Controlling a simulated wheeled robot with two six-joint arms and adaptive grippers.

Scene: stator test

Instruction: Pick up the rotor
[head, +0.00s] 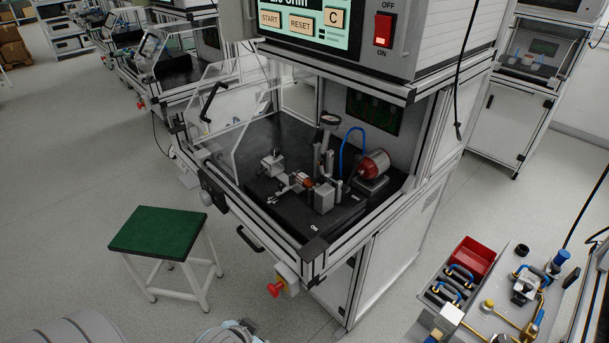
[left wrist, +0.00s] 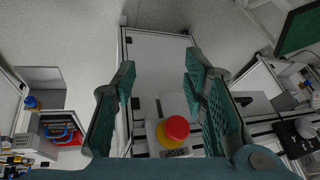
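A small part with an orange-red middle and a pale shaft, which looks like the rotor (head: 304,180), sits in the fixture on the black base plate (head: 275,203) inside the test cabinet. A larger red, motor-like cylinder (head: 374,164) stands behind it to the right. My left gripper (left wrist: 160,74) is open and empty, its two teal fingers wide apart in the left wrist view. The rotor is not visible in the left wrist view. My right gripper is not in view.
A red emergency stop button (head: 275,289) sticks out from the cabinet's front; it shows between my left fingers (left wrist: 173,130). The clear cabinet door (head: 215,115) is raised. A green-topped stool (head: 158,231) stands at left. A cart with a red bin (head: 474,257) stands at right.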

